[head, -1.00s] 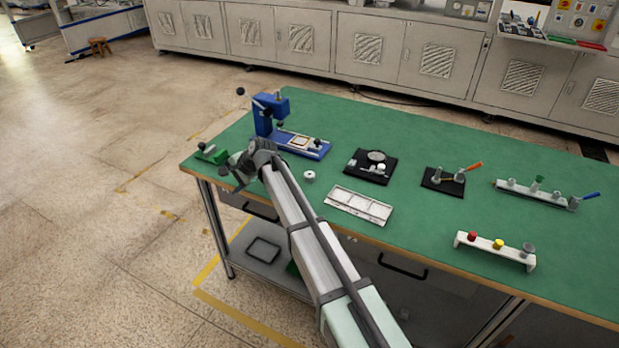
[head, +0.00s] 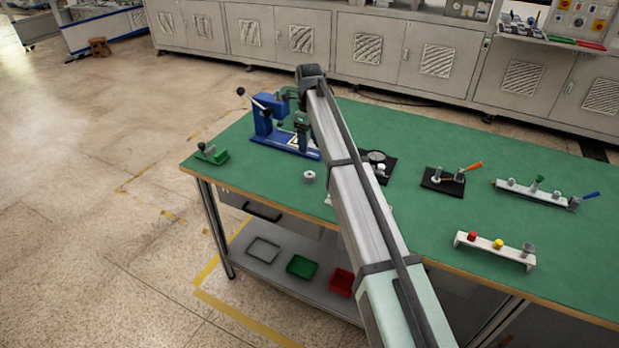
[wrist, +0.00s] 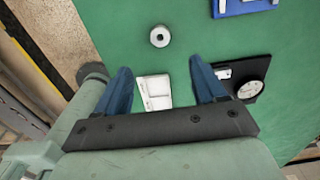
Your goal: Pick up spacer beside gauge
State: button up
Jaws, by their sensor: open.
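A white ring-shaped spacer with a dark centre hole (head: 309,177) lies alone on the green bench top. It also shows in the wrist view (wrist: 160,36), beyond the fingertips and apart from them. The dial gauge (head: 376,156) is on a black base, partly behind my arm; the wrist view shows its round face (wrist: 250,90) at the right. A small white piece (head: 382,167) sits by the dial.
A blue lever press (head: 270,125) stands at the back left. A green clamp (head: 212,153) is at the left corner. A black tool base (head: 440,180) and white racks (head: 495,250) are at the right. Bench between clamp and spacer is clear.

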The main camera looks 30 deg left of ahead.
aim_at(309, 174)
notch_tip(309, 174, down, 14)
jog(key=shift+r, duration=0.15)
dwell(0.7)
jog(key=shift+c, duration=0.3)
jog(key=c, duration=1.1)
